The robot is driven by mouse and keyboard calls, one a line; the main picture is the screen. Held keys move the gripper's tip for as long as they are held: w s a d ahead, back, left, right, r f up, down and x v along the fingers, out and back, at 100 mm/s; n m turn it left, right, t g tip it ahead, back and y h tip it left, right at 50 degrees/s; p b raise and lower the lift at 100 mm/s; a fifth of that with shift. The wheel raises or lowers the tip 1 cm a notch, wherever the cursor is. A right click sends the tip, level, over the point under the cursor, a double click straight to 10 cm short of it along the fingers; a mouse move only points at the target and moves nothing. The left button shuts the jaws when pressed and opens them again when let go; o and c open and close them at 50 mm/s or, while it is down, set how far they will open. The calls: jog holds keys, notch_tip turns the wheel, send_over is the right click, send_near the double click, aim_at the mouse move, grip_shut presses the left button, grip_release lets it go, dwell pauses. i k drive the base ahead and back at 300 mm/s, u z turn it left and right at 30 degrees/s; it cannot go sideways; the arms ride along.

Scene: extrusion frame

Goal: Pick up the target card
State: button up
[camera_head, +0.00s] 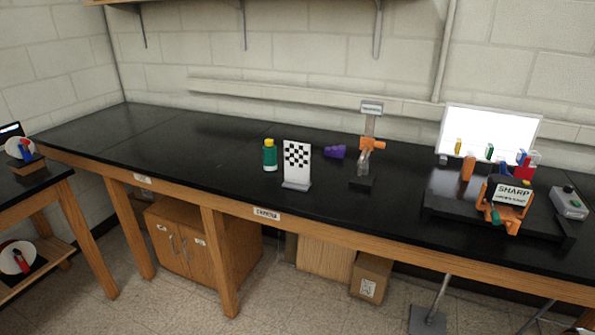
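A white card with a black-and-white checkerboard pattern (297,158) stands upright on a small grey base near the front edge of the black bench top (215,165). A second card, printed "SHARP" (513,194), sits in an orange holder on a black platform at the right. The pictures do not tell for sure which one is the target card; the checkerboard one looks like a target. My gripper is not in view.
A green bottle with a yellow cap (270,156) stands just left of the checkerboard card. A purple object (335,151) and an orange clamp on a stand (370,145) are to its right. A lit white panel (488,133) stands behind small colored pieces. The bench's left half is clear.

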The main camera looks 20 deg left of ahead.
aim_at(296, 155)
jog(key=u, duration=0.85)
jog(key=i, duration=1.75)
jog(key=u, duration=1.35)
